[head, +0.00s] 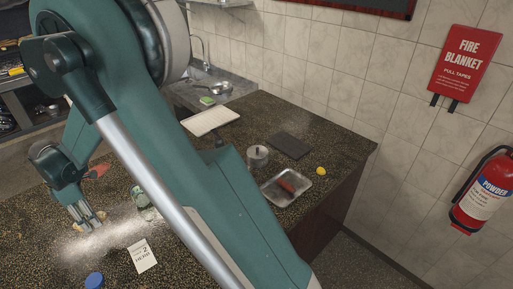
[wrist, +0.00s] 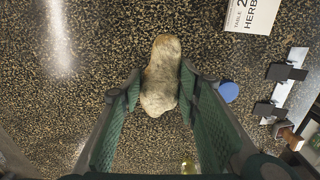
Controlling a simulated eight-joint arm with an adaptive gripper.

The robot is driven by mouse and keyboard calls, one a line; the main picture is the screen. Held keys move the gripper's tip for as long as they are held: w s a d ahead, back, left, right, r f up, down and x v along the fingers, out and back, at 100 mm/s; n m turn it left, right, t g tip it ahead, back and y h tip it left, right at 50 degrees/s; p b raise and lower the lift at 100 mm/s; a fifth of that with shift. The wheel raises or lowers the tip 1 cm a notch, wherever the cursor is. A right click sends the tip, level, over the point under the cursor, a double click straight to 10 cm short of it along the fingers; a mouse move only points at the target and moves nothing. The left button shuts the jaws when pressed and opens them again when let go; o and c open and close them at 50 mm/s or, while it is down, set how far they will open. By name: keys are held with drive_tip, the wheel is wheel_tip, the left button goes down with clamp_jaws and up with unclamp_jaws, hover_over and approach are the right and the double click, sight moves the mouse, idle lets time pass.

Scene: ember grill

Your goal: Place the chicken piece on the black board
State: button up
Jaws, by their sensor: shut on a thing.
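The chicken piece (wrist: 160,75) is pale and lumpy, and lies between my fingers in the wrist view. In the head view my gripper (head: 90,224) is low over the speckled counter at the lower left, shut on the chicken piece (head: 94,226), which is mostly hidden by the fingers. In the wrist view my gripper (wrist: 158,92) has one green-padded finger on each side of it. I cannot tell whether it touches the counter. The black board (head: 290,145) lies flat and bare near the counter's far right, well away from my gripper.
A metal tray (head: 280,195) with a reddish piece, a small pot (head: 257,158) and a lemon (head: 321,170) surround the board. A white board (head: 211,121) lies farther back. A card (head: 142,256), a blue-topped item (head: 95,281) and a jar (head: 141,199) stand near my gripper.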

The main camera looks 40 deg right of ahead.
wheel_tip(320, 180, up, 6)
drive_tip(key=shift+r, duration=0.1)
drive_tip(key=shift+w+d+r, duration=0.2)
drive_tip(key=shift+d, duration=0.3)
drive_tip(key=w+d+m, duration=0.3)
drive_tip(key=d, duration=1.3)
drive_tip(key=w+d+m+p, duration=0.1)
drive_tip(key=w+d+m, duration=0.25)
drive_tip(key=d, duration=1.25)
drive_tip(key=w+d+m, duration=0.2)
drive_tip(key=w+d, duration=0.1)
drive_tip(key=d, duration=1.3)
drive_tip(key=s+d+m, duration=0.3)
drive_tip(key=s+d, duration=0.1)
drive_tip(key=d, duration=1.1)
drive_tip(key=s+d+m, duration=0.2)
drive_tip(key=s+d, duration=0.2)
drive_tip(key=d, duration=1)
drive_tip(key=s+d+m+p, duration=0.1)
drive_tip(key=s+d+m, duration=0.1)
drive_tip(key=s+d, duration=0.6)
drive_tip(key=s+d+m, duration=0.2)
drive_tip(key=s+d, duration=0.1)
drive_tip(key=d, duration=0.8)
drive_tip(key=shift+s+d+f, duration=0.15)
drive_tip(key=shift+f, duration=0.7)
drive_tip(key=shift+s+d+f, duration=0.2)
drive_tip(key=shift+f, duration=0.7)
drive_tip(key=shift+s+d+f, duration=0.15)
drive_tip(key=shift+f, duration=0.7)
